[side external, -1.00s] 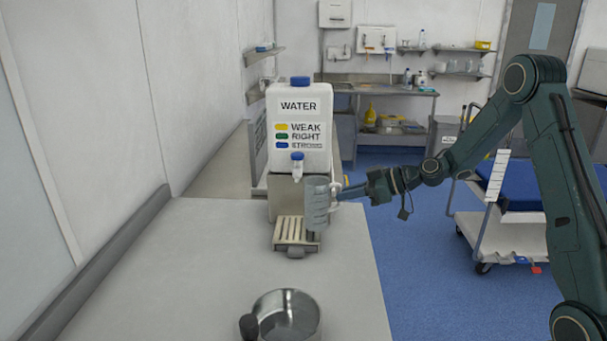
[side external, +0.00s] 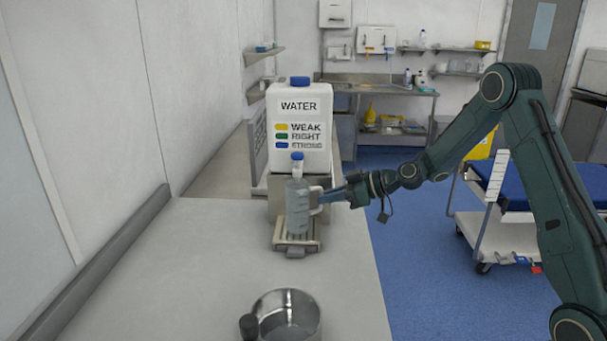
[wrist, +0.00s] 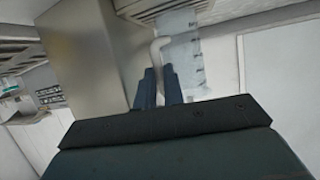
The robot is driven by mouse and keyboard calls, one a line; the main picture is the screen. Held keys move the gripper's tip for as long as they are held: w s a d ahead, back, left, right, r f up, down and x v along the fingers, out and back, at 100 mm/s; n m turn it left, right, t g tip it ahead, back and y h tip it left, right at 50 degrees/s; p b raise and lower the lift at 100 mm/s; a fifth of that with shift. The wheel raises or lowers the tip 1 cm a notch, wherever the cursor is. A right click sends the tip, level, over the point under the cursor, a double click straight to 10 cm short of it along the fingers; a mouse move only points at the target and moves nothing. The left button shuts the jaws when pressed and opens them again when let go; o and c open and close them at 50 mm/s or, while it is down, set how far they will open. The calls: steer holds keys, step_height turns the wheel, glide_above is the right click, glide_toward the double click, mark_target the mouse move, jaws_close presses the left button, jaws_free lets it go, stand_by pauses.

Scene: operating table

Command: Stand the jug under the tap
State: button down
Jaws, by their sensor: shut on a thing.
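The clear grey jug (side external: 298,208) is upright at the slatted drip tray (side external: 297,246), in front of the stand below the water container (side external: 299,128). The blue-topped tap (side external: 297,157) is just above the jug's mouth. My gripper (side external: 328,197) comes from the right and is shut on the jug's handle. In the wrist view the two fingers (wrist: 159,88) close around the pale handle, and the jug's marked wall (wrist: 186,62) shows beyond them. I cannot tell whether the jug's base touches the tray.
A steel pan (side external: 287,316) with a dark handle stands near the front of the grey table (side external: 215,270). The table between pan and tray is clear. A wall runs along the left. A trolley (side external: 500,220) stands at the right.

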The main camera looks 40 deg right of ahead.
steer(key=shift+f, duration=0.1)
steer(key=c, duration=1.9)
jaws_free()
steer(key=shift+c, duration=0.2)
steer(key=o, duration=0.4)
steer(key=shift+o, duration=0.2)
steer(key=v, duration=1.2)
